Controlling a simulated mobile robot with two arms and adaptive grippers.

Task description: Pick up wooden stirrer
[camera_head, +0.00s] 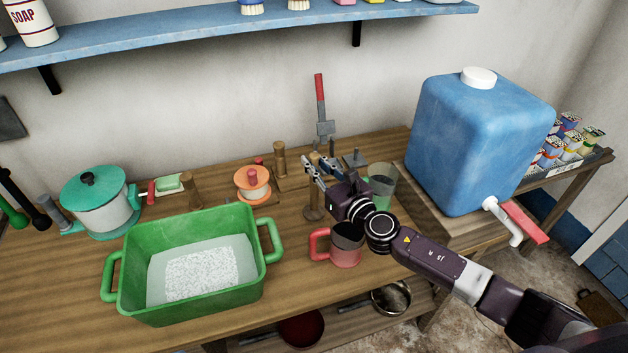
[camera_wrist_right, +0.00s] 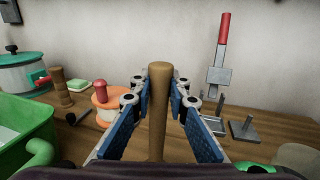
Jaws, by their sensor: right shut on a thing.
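The wooden stirrer (camera_wrist_right: 158,110) stands upright between the fingers of my right gripper in the right wrist view. Its rounded top rises above the blue finger pads. In the head view my right gripper (camera_head: 322,170) is over the table behind the pink mug, shut on the stirrer, and a round wooden lower part (camera_head: 314,213) shows beneath it. The gripper hides most of the stirrer there. I cannot tell whether the stirrer's foot touches the table. My left gripper is not in view.
A green basin (camera_head: 190,305) is at left, a blue water tank (camera_head: 470,150) at right. An orange spool-like pot (camera_head: 252,188) and a red-handled tool (camera_head: 321,105) stand behind.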

